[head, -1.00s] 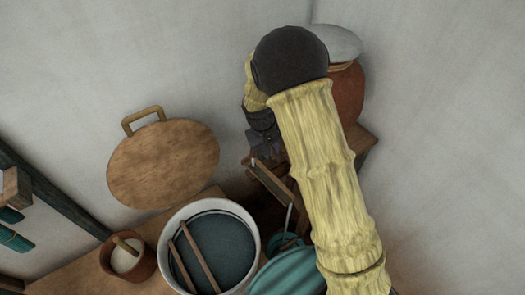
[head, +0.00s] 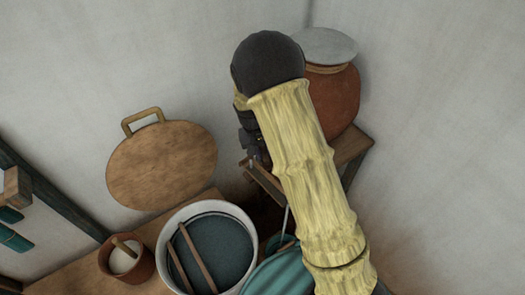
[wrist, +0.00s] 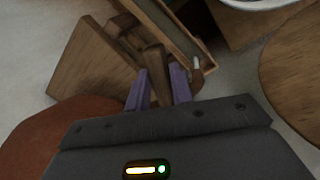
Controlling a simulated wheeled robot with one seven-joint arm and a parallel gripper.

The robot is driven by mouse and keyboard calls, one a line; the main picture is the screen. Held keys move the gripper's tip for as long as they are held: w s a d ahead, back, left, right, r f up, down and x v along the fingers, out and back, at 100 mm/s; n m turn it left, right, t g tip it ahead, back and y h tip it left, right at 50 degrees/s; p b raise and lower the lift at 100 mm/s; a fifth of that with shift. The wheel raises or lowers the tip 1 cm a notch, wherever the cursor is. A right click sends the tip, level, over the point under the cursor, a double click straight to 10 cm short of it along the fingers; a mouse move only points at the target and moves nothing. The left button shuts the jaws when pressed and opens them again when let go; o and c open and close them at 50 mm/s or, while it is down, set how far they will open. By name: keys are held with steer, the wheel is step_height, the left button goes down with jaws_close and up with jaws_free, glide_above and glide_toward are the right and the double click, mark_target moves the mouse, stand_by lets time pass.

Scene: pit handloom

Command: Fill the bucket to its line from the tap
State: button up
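My gripper (wrist: 160,85) has its two purple fingers on either side of an upright wooden bar (wrist: 155,62), and they appear to touch it. The bar stands beside a wooden trough (wrist: 170,30) with a pale piece at its end; the trough also shows in the head view (head: 266,182). A thin pale line (head: 286,218), water or a wire handle, runs below the trough toward a small teal vessel (head: 277,243), apparently the bucket. My arm hides part of the vessel; its line and water level cannot be made out. My gripper is mostly hidden in the head view.
A clay pot (head: 335,100) with a pale lid stands on a wooden stand (head: 350,150). A white basin (head: 165,240) with two sticks across it stands left of the vessel. A round wooden board (head: 160,165) leans on the wall. A small brown pot (head: 142,268) stands at lower left.

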steer(key=o, duration=0.4)
steer(key=shift+r, duration=0.1)
steer(key=a+r+b, duration=0.1)
steer(key=r, duration=0.4)
steer(key=a+r, duration=0.1)
steer(key=r, duration=0.5)
steer(key=a+r+b, duration=0.1)
steer(key=r, duration=0.5)
steer(key=shift+a+b, duration=0.2)
steer(key=shift+b, duration=0.1)
